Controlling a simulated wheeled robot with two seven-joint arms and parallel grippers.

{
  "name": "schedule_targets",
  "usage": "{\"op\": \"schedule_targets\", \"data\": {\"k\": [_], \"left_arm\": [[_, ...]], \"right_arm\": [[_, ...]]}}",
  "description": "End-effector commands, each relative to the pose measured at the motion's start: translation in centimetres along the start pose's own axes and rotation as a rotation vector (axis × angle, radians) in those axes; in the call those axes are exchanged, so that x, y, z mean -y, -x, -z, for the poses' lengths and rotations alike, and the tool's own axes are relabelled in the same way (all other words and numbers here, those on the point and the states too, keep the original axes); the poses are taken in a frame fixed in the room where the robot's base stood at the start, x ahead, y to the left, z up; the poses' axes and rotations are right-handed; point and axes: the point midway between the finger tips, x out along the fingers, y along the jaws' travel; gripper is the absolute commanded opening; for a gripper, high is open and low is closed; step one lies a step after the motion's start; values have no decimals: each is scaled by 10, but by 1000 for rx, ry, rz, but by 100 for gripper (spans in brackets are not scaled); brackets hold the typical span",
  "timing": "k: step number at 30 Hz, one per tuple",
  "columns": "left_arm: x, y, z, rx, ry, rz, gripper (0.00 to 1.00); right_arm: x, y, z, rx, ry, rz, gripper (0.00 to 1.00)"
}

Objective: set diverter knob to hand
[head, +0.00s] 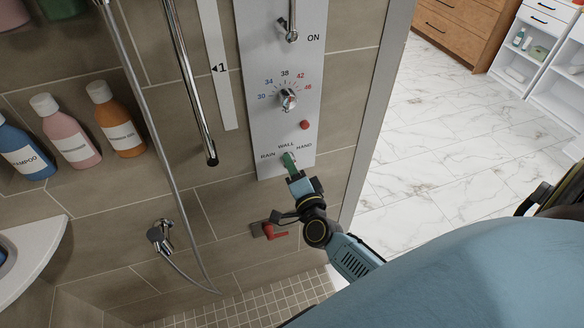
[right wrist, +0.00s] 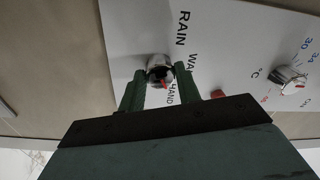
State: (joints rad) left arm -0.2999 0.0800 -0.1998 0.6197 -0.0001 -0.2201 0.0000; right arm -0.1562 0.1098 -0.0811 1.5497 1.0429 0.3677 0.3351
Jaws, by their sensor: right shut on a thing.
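The diverter knob (right wrist: 158,68) is a small chrome knob with a red mark, low on the white shower panel (head: 275,60). The labels RAIN, WALL and HAND are around it. In the right wrist view its red mark points down toward the HAND label (right wrist: 172,93). My right gripper (head: 290,163) reaches up to the panel's lower end, its green fingers on either side of the knob and shut on it. In the head view the fingers hide most of the knob. My left gripper is not in view.
A temperature dial (head: 287,99) and a red button (head: 304,125) sit above the knob. A red lever (head: 274,232) is on the wall below, close to my right wrist. A hose (head: 150,110) hangs at left beside bottles (head: 116,120). Marble floor (head: 440,130) lies open at right.

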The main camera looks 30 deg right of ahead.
Motion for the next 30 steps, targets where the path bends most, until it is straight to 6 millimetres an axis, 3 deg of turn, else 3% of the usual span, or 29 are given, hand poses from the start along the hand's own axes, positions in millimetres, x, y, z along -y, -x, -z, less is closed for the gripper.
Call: {"op": "schedule_targets", "data": {"k": [4,5,10,20,25,30], "left_arm": [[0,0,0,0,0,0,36],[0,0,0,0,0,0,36],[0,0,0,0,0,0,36],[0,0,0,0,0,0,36],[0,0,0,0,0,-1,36],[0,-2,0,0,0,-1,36]], "right_arm": [[0,0,0,0,-3,-1,10],[0,0,0,0,-3,-1,34],[0,0,0,0,-2,-1,55],[0,4,0,0,0,-1,55],[-1,25,0,1,-1,-3,55],[-2,63,0,2,-1,-4,55]]}}
